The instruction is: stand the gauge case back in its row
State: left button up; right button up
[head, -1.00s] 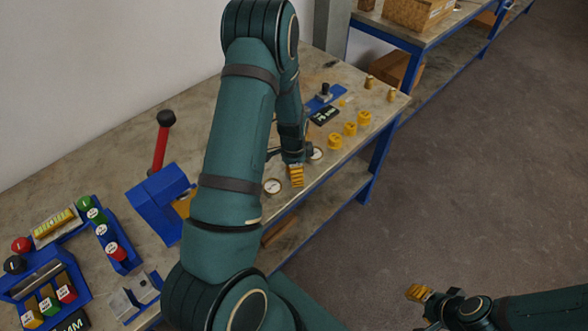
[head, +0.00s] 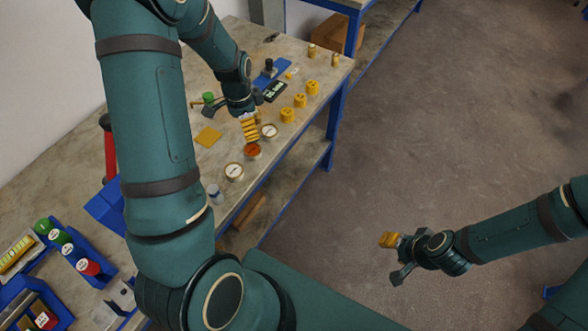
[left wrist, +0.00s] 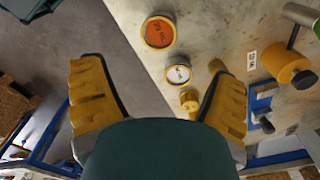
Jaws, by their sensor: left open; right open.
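Three round brass-rimmed gauge cases stand in a line along the table's front edge. The near one has a white dial (head: 233,171), the middle one an orange-red face (head: 253,151), and the far one a white dial (head: 269,131). I cannot tell which one the task means. My left gripper (head: 248,128) is open above the table beside the orange one. In the left wrist view the orange-faced case (left wrist: 158,32) and a white-dialled case (left wrist: 178,74) lie beyond the spread yellow fingers; nothing is held. My right gripper (head: 394,252) is open and empty over the floor.
Yellow knobs (head: 300,100) line the edge farther back. A dark display (head: 275,91) and a blue stand (head: 267,75) lie behind them. A yellow square (head: 208,136) lies on the table. A grey cylinder (head: 215,194) stands at the near edge. The floor is clear.

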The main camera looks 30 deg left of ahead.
pick_arm(q)
jog(key=s+d+f+n+h, duration=0.1)
jog(key=s+d+f+n, duration=0.2)
jog(key=d, duration=0.6)
jog(key=s+d+f+n+t+h, duration=0.1)
jog(key=s+d+f+n, duration=0.2)
jog(key=d, duration=0.7)
jog(key=s+d+f+n+t+h, duration=0.1)
jog(key=s+d+f+n, duration=0.2)
jog(key=d, duration=0.6)
notch_tip(320, 180, down, 3)
jog(key=shift+s+d+r+n+h, duration=0.15)
jog(key=shift+d+n+h, duration=0.05)
jog(key=shift+n+h, duration=0.1)
